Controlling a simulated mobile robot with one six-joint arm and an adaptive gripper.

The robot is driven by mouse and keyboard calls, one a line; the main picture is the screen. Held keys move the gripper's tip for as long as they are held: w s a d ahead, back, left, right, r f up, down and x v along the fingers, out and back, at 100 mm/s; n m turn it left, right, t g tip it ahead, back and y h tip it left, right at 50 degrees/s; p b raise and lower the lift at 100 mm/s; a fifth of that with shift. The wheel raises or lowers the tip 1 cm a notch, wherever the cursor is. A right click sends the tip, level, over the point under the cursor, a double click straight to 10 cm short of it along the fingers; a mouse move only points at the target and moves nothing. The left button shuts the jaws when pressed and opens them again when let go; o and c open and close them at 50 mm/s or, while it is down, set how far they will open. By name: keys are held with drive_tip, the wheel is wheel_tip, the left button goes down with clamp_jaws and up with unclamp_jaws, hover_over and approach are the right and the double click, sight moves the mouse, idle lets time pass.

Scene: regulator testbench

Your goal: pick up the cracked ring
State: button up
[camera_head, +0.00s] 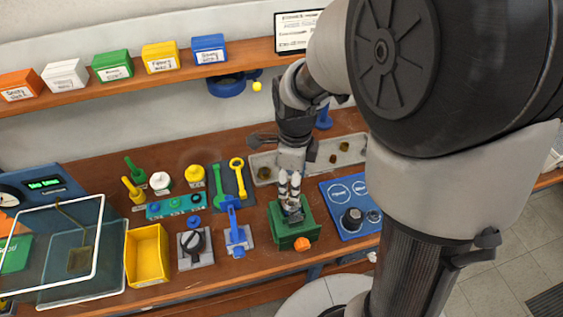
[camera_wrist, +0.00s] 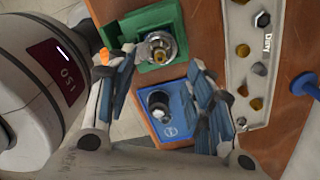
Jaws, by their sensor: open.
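I cannot make out for certain which part is the cracked ring. The green vise (camera_head: 293,232) stands on the bench, and in the wrist view the green vise (camera_wrist: 150,18) holds a metal fitting with a brass-coloured ring-shaped top (camera_wrist: 158,48). My gripper (camera_head: 290,203) is over the vise and hides most of the fitting in the head view. In the wrist view my gripper (camera_wrist: 160,70) is open, its blue-grey fingers apart with nothing between them. The fitting lies between and beyond the fingertips; contact is not visible.
A blue board (camera_head: 336,194) with dark round parts stands right of the vise. A grey tray (camera_wrist: 233,128) marked "Dirty" holds several small brass and metal parts. Left are a blue stand (camera_head: 237,237), a black-knobbed fixture (camera_head: 195,245) and a yellow bin (camera_head: 147,256). A shelf (camera_head: 130,83) runs behind.

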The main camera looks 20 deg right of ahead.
wheel_tip(320, 180, down, 7)
drive_tip(key=shift+s+d+r+b, duration=0.1)
drive_tip(key=shift+d+r+b, duration=0.1)
drive_tip(key=shift+b, duration=0.85)
drive_tip(key=shift+c, duration=0.5)
drive_tip(key=c, duration=0.7)
